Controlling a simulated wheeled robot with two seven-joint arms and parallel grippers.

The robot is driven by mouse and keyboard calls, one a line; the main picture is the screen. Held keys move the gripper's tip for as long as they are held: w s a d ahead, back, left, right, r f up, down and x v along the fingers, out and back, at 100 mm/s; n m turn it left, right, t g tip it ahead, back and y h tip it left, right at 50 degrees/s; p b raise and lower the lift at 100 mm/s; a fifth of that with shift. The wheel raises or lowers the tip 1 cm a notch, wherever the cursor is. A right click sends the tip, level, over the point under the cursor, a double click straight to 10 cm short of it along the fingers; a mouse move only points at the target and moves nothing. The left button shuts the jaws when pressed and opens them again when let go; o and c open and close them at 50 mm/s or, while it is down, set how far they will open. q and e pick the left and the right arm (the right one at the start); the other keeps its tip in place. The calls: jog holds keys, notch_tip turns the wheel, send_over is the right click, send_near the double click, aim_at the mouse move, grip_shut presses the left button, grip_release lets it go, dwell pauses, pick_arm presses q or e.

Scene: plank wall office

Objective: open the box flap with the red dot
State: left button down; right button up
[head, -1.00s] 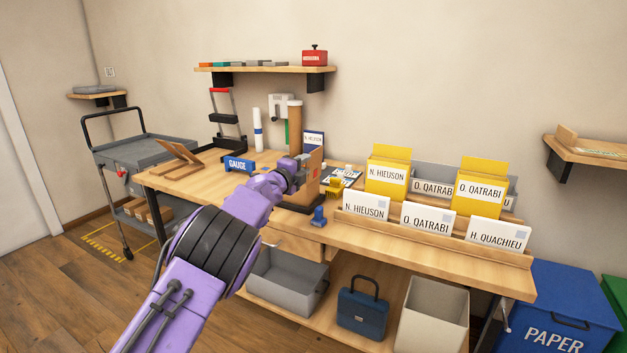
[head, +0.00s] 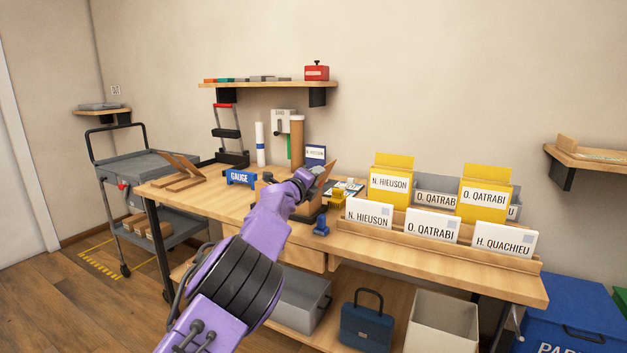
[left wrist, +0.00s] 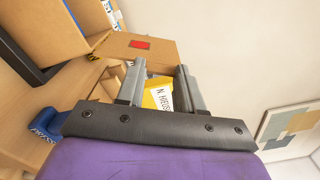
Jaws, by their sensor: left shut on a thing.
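The cardboard box (head: 309,211) stands on the workbench, mostly hidden behind my left arm in the head view. Its flap (head: 326,172) stands up at the top and leans to the right. In the left wrist view the flap (left wrist: 166,52) carries a red mark (left wrist: 139,44), and the open box body (left wrist: 60,25) is at the upper left. My left gripper (head: 314,176) is at the flap's edge and shut on it; its fingertips in the left wrist view (left wrist: 162,72) reach the flap. The exact contact is hard to see. My right gripper is not in view.
A blue stamp-like object (head: 320,226) stands in front of the box. A rack of name cards and yellow folders (head: 388,186) stands to the right. A brown tube (head: 297,140) stands behind.

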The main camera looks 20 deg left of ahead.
pick_arm(q)
jog(key=c, duration=1)
grip_release()
jog(key=s+b, duration=0.3)
jog(key=s, duration=0.2)
jog(key=s+b, duration=0.4)
jog(key=s, duration=0.1)
jog(key=shift+s+a, duration=0.2)
jog(key=shift+s, duration=0.05)
